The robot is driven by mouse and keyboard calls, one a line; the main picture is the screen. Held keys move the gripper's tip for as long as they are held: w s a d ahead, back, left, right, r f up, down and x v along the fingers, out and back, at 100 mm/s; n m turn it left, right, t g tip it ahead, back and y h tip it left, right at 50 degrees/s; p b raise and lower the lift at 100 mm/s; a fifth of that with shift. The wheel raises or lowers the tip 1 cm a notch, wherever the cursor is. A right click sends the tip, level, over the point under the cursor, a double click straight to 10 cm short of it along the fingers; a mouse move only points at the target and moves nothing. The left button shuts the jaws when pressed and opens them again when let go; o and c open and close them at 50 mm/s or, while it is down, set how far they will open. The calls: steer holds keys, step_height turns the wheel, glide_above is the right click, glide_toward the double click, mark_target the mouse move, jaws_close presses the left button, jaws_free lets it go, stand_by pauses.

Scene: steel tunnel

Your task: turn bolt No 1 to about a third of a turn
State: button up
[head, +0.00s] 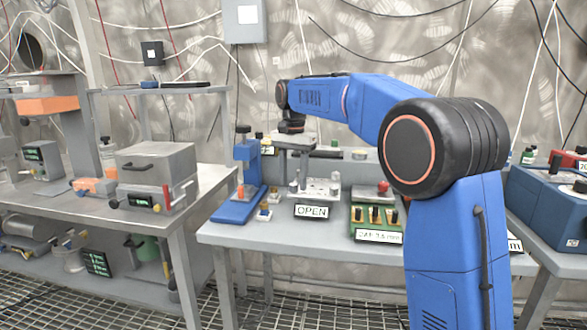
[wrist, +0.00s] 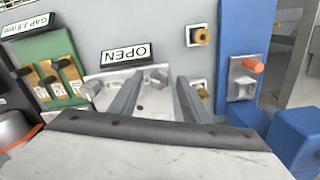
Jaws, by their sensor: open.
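A metal plate with bolts (head: 322,191) lies on the middle table behind a sign reading OPEN (head: 311,211). The plate (wrist: 148,100) and the OPEN sign (wrist: 126,57) also show in the wrist view. One grey bolt (wrist: 158,78) shows between my fingertips, another (wrist: 94,86) stands to their left. I cannot read a number on either. My gripper (head: 303,178) hangs over the plate, pointing down. In the wrist view my gripper (wrist: 160,82) is open, one finger on each side of the bolt. I cannot tell whether they touch it.
A blue stand (head: 241,178) rises at the left. Small pads with brass pieces (wrist: 201,35) lie nearby. A grey box (head: 157,165) sits on the left table.

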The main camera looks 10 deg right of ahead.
mark_target(293, 184)
step_height(293, 184, up, 17)
stand_by(0.6)
steer(key=shift+r, duration=0.1)
steer(key=s+d+f+n+t, duration=0.1)
steer(key=s+d+f, duration=0.2)
steer(key=s, duration=0.4)
steer(key=s+d+f+n+t, duration=0.1)
steer(key=s+d+f+n, duration=0.1)
steer(key=s+d, duration=0.35)
steer(key=s+d+f+n, duration=0.1)
steer(key=s+f, duration=0.2)
steer(key=s, duration=0.6)
steer(key=s+d+f+n+t, duration=0.1)
steer(key=s+d+f, duration=0.1)
steer(key=s+f, duration=0.9)
steer(key=s+d+f+n+t, duration=0.1)
steer(key=s+d+f+n, duration=0.1)
steer(key=s+f, duration=0.9)
step_height(293, 184, down, 3)
steer(key=shift+s+d+f+n+t, duration=0.1)
steer(key=shift+s+d+n+t, duration=0.2)
steer(key=shift+s+d+t, duration=0.15)
